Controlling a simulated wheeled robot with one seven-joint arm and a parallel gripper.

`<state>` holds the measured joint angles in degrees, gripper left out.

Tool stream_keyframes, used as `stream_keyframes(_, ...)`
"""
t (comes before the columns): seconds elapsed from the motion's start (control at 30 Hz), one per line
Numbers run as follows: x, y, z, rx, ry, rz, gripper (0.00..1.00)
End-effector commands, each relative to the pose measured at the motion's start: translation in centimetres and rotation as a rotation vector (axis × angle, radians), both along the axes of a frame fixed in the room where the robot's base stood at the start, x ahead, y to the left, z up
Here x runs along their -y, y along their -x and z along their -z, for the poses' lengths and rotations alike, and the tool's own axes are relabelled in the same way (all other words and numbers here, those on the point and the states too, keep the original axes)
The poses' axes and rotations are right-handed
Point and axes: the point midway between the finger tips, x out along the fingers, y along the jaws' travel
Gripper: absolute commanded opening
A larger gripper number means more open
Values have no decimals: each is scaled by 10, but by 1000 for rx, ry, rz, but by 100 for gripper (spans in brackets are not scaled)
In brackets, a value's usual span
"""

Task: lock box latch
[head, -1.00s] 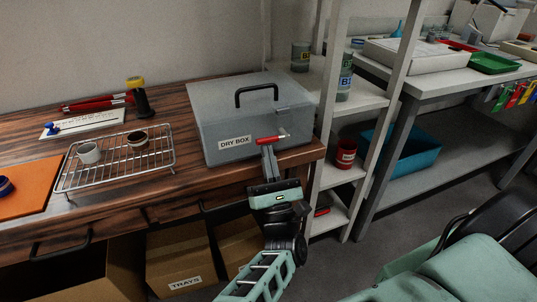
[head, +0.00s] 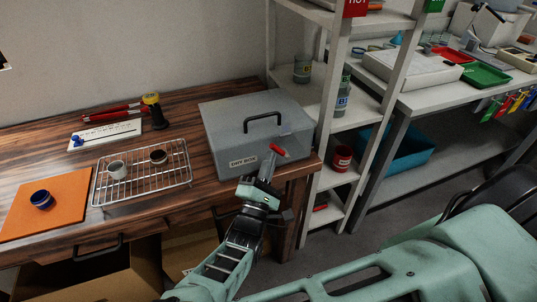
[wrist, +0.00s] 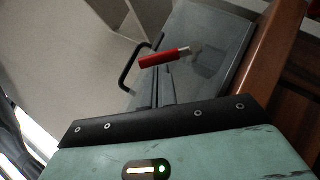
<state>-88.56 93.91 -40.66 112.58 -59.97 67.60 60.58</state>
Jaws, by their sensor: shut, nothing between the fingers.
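The grey dry box (head: 222,140) stands on the wooden table with its lid down. Its latch has a red handle (head: 278,151) on the front face, toward the right. In the wrist view the red handle (wrist: 163,58) lies roughly level, with a pale metal part at its right end. My gripper (head: 268,163) is shut and empty, in front of the box just below the red handle. In the wrist view its fingers (wrist: 165,88) point toward the handle. I cannot tell whether they touch it. How far the latch is engaged is unclear.
A black carry handle (head: 262,122) arches over the lid. A wire rack (head: 140,188) with two small cups is left of the box. A shelf unit (head: 350,118) stands close on the right. An orange mat (head: 60,215) lies at the far left.

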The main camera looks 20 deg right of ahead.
Motion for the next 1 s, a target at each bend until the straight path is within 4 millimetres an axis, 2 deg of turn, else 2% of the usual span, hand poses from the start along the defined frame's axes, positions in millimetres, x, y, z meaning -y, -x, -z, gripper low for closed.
stream_keyframes(0.03, 0, 0, -12, 0, -47, 0, 0)
stream_keyframes(0.2, 4, 0, -20, 0, -208, 0, 0)
stream_keyframes(0.63, 16, 0, -32, 0, -549, 1, 0)
stream_keyframes(1.0, 23, 0, -34, 1, -565, 0, 0)
